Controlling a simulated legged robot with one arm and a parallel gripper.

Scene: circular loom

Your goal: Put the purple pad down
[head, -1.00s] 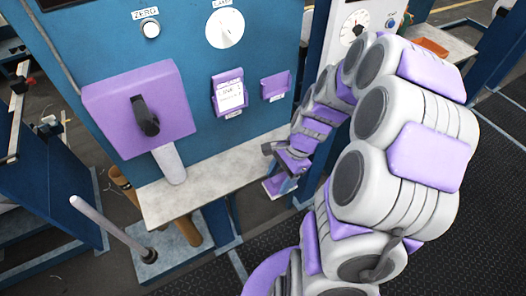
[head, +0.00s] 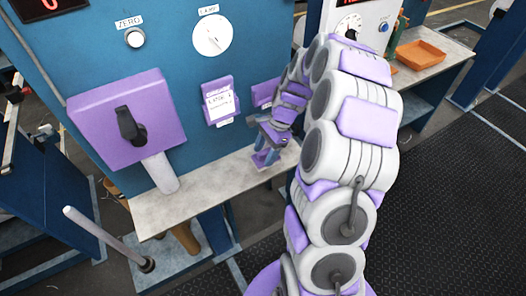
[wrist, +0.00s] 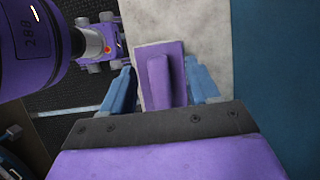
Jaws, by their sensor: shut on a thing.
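The purple pad (wrist: 165,75), a flat plate with a raised grip, is between the blue fingers of my gripper (wrist: 165,88) in the wrist view. The fingers are shut on its raised grip. In the head view my gripper (head: 268,138) holds the pad (head: 263,158) at the right part of the pale shelf (head: 205,188), in front of the blue panel. The shelf also shows beneath the pad in the wrist view (wrist: 195,25). I cannot tell whether the pad touches the shelf. My arm hides the shelf's far right end.
A purple box with a black handle (head: 130,125) stands on a pale post at the shelf's left. A purple card holder (head: 220,102) and a smaller purple holder (head: 264,92) are on the blue panel (head: 180,65). The shelf's middle is clear. An orange tray (head: 420,55) lies farther right.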

